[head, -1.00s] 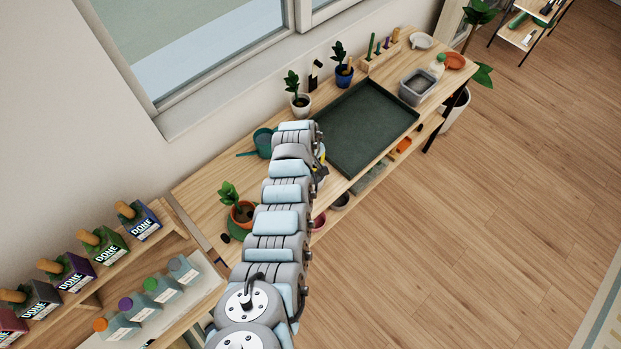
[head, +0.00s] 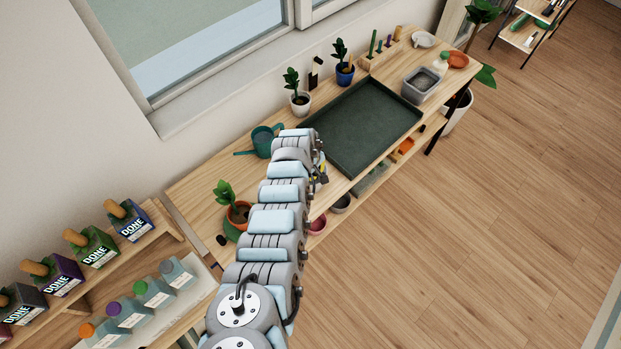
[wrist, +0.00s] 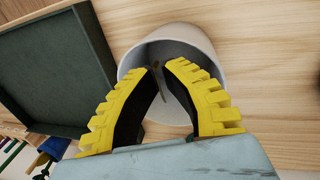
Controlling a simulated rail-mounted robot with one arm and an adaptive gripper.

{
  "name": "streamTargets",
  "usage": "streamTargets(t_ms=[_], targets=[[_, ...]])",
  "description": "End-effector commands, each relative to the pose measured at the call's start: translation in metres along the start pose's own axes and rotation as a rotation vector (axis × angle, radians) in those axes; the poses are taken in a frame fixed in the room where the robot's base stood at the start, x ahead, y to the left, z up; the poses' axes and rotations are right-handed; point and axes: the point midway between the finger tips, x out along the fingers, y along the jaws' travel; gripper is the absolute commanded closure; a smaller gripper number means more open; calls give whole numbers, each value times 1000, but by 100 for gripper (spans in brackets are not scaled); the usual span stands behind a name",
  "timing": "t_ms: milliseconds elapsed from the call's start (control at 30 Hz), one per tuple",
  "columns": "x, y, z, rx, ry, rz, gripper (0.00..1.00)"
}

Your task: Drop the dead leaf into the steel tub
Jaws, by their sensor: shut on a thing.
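In the wrist view my gripper (wrist: 161,70) points down, its yellow-backed black fingers close together at the tips. A thin brownish sliver, which looks like the dead leaf (wrist: 158,88), shows between the fingertips; most of it is hidden. Below the fingers is a round, pale grey tub (wrist: 203,42), apparently the steel tub, with its opening under the fingertips. I cannot tell how far above or inside the rim the tips are. In the head view my arm hides the tub, and only a bit of yellow gripper (head: 322,172) shows.
A dark green tray (head: 362,125) lies beside the tub on the wooden bench. A teal watering can (head: 264,141) and a potted plant (head: 238,213) stand left of my arm. A grey rectangular bin (head: 420,85) is at the far right.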

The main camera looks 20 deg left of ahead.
Motion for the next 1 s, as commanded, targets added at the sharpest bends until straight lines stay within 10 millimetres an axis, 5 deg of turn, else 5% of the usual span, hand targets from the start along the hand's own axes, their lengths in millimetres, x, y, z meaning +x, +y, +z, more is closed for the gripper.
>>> streamTargets(t_ms=[100,133,200,1000], targets=[[-1,0,0,0,0,0,99],[-1,0,0,0,0,0,81],[-1,0,0,0,0,0,61],[-19,1,-1,1,3,3,60]])
